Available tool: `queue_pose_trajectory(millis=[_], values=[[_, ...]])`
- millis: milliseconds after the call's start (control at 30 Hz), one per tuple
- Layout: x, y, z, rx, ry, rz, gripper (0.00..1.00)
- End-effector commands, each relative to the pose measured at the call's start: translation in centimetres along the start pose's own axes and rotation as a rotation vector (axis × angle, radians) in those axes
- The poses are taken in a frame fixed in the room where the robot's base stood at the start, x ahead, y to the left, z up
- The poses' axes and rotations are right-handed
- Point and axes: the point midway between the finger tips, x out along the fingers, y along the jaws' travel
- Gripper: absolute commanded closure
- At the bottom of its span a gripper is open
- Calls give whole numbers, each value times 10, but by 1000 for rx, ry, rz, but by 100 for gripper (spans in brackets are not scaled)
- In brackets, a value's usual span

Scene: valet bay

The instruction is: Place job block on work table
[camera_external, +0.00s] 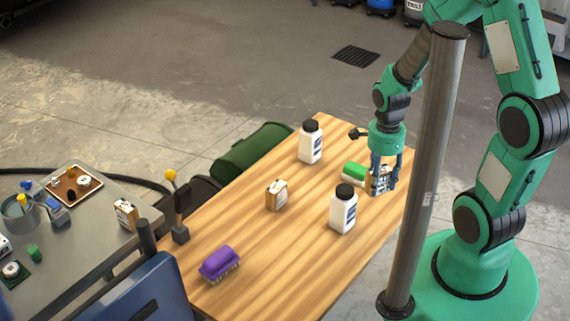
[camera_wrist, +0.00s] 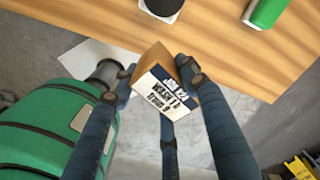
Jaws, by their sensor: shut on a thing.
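My gripper (camera_external: 383,182) is shut on a wooden job block (camera_external: 380,181) with a white and dark printed label, near the right edge of the wooden table (camera_external: 300,250). In the wrist view the fingers of my gripper (camera_wrist: 157,80) close on both sides of the job block (camera_wrist: 168,90), its label facing the camera. There the block appears against the floor, just off the table edge (camera_wrist: 215,68); its exact height is hard to tell. A similar labelled block (camera_external: 277,194) stands mid-table, and another (camera_external: 126,213) on the grey bench (camera_external: 75,245).
White bottles with black caps stand on the table, one behind (camera_external: 311,143) and one in front (camera_external: 343,209). A green-and-white item (camera_external: 354,173) lies close to my gripper. A purple brush (camera_external: 219,263) lies at front left. A grey post (camera_external: 427,170) rises beside the table.

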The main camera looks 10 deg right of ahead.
Motion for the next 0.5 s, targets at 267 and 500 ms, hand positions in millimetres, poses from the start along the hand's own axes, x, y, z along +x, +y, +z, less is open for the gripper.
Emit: queue_pose_trajectory(millis=[267,500], values=[[0,-1,-55,130,0,-1,84],[0,3,-98,231,1,-2,84]])
